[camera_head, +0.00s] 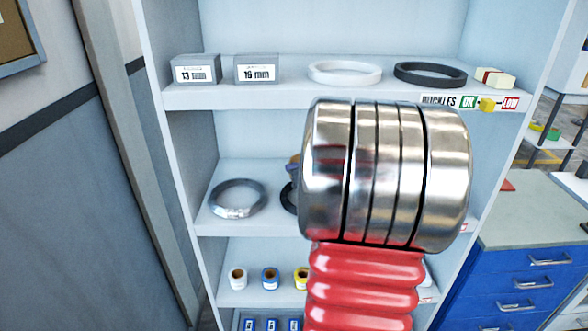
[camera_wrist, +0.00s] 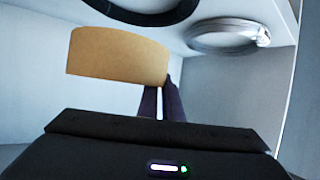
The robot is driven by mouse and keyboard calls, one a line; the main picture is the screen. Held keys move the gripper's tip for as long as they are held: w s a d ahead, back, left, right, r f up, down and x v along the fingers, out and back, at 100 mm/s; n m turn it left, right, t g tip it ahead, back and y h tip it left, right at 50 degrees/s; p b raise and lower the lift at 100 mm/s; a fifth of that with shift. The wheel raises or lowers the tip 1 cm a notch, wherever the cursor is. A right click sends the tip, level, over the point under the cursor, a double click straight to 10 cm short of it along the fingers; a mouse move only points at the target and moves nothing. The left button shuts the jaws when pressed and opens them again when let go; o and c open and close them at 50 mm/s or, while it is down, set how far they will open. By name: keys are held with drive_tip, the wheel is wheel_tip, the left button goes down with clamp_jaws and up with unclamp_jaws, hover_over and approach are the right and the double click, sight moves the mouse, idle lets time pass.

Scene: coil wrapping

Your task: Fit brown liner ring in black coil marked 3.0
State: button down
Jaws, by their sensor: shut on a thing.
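The brown liner ring (camera_wrist: 118,57) shows as a curved tan band in the wrist view, held at the tips of my gripper's dark fingers (camera_wrist: 160,98). My gripper is shut on it. In the head view my own arm hides the gripper and most of the ring. A black coil (camera_wrist: 150,12) shows at the top edge of the wrist view, partly cut off, apart from the ring in the picture. In the head view only the left edge of the black coil (camera_head: 287,197) shows on the middle shelf. No 3.0 mark can be read.
A silver wire coil (camera_head: 237,198) lies left of the black coil and also shows in the wrist view (camera_wrist: 222,34). The upper shelf (camera_head: 200,97) holds labelled boxes, a white ring (camera_head: 344,72) and a black ring (camera_head: 430,74). Small spools (camera_head: 270,278) stand on the shelf below.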

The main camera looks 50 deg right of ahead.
drive_tip(key=shift+f, duration=2.85)
drive_tip(key=shift+f, duration=1.8)
drive_tip(key=c, duration=1.9)
unclamp_jaws()
drive_tip(key=shift+a+f, duration=0.1)
drive_tip(key=shift+o, duration=0.2)
drive_tip(key=shift+s, duration=0.1)
drive_tip(key=v, duration=1.3)
drive_tip(key=shift+s+r, duration=0.2)
drive_tip(key=shift+w+a, duration=0.1)
